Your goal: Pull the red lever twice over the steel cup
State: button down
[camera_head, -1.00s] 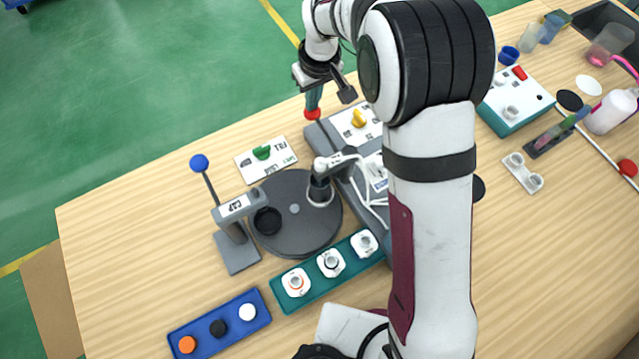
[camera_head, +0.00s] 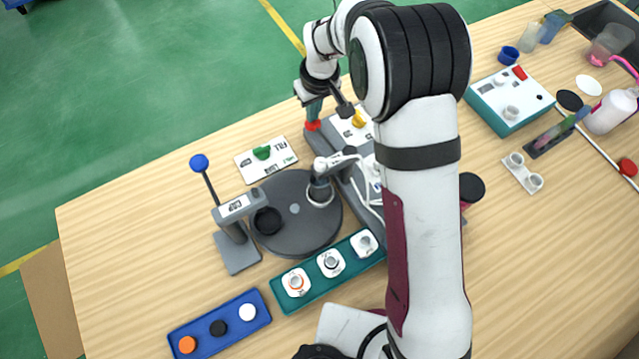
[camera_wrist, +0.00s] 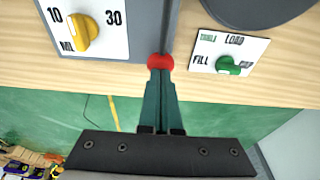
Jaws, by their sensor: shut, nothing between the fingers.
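The red lever's round knob (camera_head: 312,126) is at the back end of the grey dispenser base, and it also shows in the wrist view (camera_wrist: 160,61). My gripper (camera_head: 314,116) is at the knob, its teal fingers shut together with nothing between them. The fingertips lie against or just over the knob; I cannot tell if they touch it. The steel cup (camera_head: 321,190) sits on the right part of the dark round turntable (camera_head: 290,235), under the white nozzle (camera_head: 335,163). The lever's shaft is hidden.
A yellow dial (camera_head: 358,119) and a green FILL/LOAD dial (camera_head: 262,152) flank the lever. A blue-knobbed CAP press (camera_head: 200,163) stands left of the turntable. A teal rack (camera_head: 318,262) and a blue cap tray (camera_head: 220,325) lie in front. My arm hides part of the dispenser.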

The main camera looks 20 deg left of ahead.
notch_tip(320, 180, up, 9)
dwell(0.9)
dwell(0.9)
jog(key=s+d+r+m+g, duration=0.1)
jog(key=s+d+r+m, duration=0.3)
jog(key=s+d, duration=0.35)
jog(key=s+d+r+m, duration=0.3)
jog(key=s+d+m, duration=0.1)
jog(key=s+d, duration=0.4)
jog(key=s+d+f+m, duration=0.1)
jog(key=s+d+m, duration=0.1)
jog(key=s, duration=0.5)
jog(key=s+d+f+m, duration=0.1)
jog(key=s+d+m, duration=0.2)
jog(key=s, duration=0.4)
jog(key=shift+f+m+g, duration=0.2)
jog(key=shift+m+g, duration=0.2)
jog(key=shift+m, duration=0.4)
